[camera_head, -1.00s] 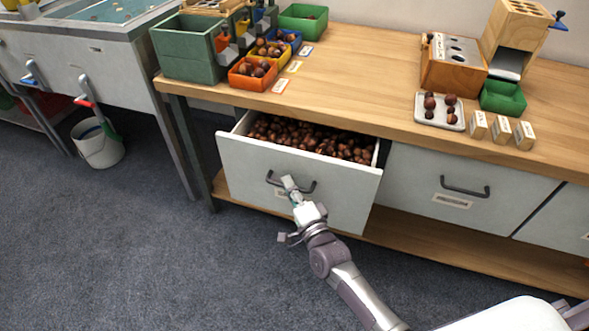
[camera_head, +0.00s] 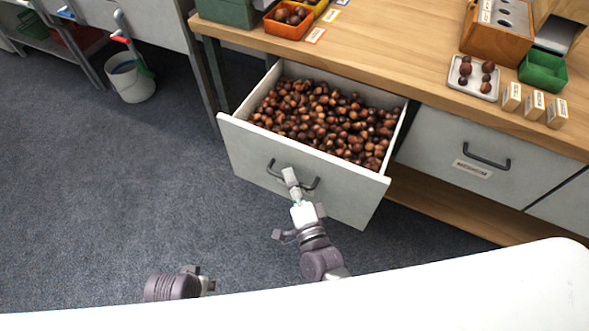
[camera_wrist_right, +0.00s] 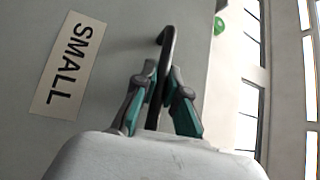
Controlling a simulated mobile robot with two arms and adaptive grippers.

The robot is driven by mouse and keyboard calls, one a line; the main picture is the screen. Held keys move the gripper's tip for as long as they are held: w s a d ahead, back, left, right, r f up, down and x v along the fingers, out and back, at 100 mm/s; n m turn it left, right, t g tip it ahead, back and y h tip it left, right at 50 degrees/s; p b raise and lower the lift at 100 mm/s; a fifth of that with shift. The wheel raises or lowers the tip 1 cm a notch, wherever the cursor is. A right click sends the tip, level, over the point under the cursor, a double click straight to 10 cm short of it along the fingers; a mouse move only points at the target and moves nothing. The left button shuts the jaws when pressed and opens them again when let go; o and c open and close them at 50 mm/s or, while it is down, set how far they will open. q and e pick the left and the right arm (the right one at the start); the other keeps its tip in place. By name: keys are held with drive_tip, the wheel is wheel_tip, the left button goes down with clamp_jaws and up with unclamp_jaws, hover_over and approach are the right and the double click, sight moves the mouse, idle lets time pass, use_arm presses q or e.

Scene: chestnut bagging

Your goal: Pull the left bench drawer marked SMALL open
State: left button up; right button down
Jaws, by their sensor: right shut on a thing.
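The left bench drawer (camera_head: 240,150) has a pale grey front and stands well out from the bench, with a deep layer of chestnuts (camera_head: 325,120) showing inside. Its dark bar handle (camera_head: 271,168) is on the front. My right gripper (camera_head: 291,178) is at the handle. In the right wrist view my right gripper (camera_wrist_right: 160,95) has its green-and-grey fingers closed around the handle (camera_wrist_right: 166,50). The white SMALL label (camera_wrist_right: 70,65) lies beside it on the drawer front. Part of my left arm shows at the lower left of the head view, but its fingers do not.
A shut drawer marked MEDIUM (camera_head: 430,140) is to the right. The wooden benchtop (camera_head: 400,50) holds an orange bin (camera_head: 288,25), a white tray (camera_head: 473,85) and a green bin (camera_head: 543,72). A white bucket (camera_head: 130,82) stands on the carpet at left. Carpet before the drawer is clear.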

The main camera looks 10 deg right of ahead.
drive_tip(key=c, duration=1.2)
unclamp_jaws()
drive_tip(key=v, duration=1.2)
drive_tip(key=shift+w+f, duration=0.1)
drive_tip(key=shift+f, duration=0.1)
